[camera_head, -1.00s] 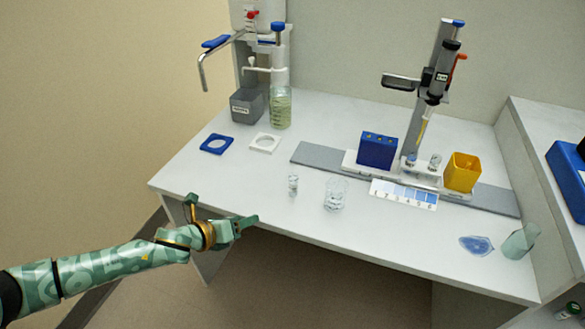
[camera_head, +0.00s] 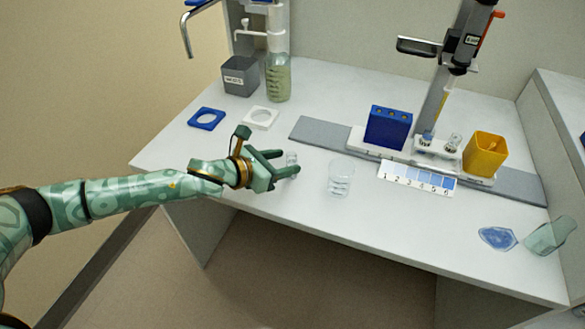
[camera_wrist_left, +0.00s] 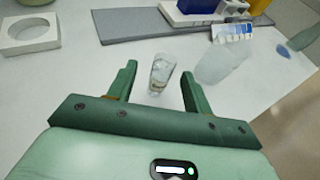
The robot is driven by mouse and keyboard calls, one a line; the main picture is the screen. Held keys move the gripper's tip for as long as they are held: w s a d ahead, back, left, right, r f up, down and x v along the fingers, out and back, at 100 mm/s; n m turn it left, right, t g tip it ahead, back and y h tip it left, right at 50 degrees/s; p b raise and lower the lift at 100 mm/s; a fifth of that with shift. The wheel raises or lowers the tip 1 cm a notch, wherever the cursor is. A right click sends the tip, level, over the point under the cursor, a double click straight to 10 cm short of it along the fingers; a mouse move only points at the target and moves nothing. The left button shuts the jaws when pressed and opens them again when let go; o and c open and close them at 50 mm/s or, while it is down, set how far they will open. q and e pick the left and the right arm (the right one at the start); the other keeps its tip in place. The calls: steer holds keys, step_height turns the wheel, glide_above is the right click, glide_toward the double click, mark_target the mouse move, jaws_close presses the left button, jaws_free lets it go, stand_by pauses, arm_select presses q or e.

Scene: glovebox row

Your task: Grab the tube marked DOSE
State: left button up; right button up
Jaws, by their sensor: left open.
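A small clear glass tube (camera_head: 292,158) stands upright on the white bench, left of the beaker. In the left wrist view the tube (camera_wrist_left: 161,73) shows just ahead of and between my fingertips, with a grey patch low on it; I cannot read any marking. My left gripper (camera_head: 290,162) is open and empty, its fingers reaching to either side of the tube, with gaps on both sides in the wrist view. Two more small vessels, one with a blue top (camera_head: 427,139) and one clear (camera_head: 452,143), stand in the white holder. My right gripper is not in view.
A glass beaker (camera_head: 341,177) stands close to the right of the tube. Farther right are a blue block (camera_head: 388,128), a yellow container (camera_head: 485,154), a numbered colour card (camera_head: 418,179) and a blue spill (camera_head: 497,238) beside a tipped vessel (camera_head: 550,236). The bench's front edge lies close.

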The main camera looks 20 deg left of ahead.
mark_target(296, 161)
arm_select(q)
steer(key=w+d+f+b, duration=0.2)
steer(key=w, duration=0.1)
steer(key=shift+d+f, duration=0.1)
steer(key=shift+f, duration=0.25)
steer(key=shift+w+d+b, duration=0.2)
steer(key=shift+w+b, duration=0.1)
steer(key=shift+b, duration=0.05)
steer(key=shift+r, duration=0.15)
steer(key=c, duration=1.1)
steer(key=shift+o, duration=0.2)
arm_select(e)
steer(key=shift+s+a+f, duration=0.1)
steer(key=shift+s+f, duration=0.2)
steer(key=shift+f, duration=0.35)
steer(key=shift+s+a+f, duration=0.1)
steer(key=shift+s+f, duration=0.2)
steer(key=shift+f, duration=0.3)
arm_select(q)
steer(key=shift+r, duration=0.1)
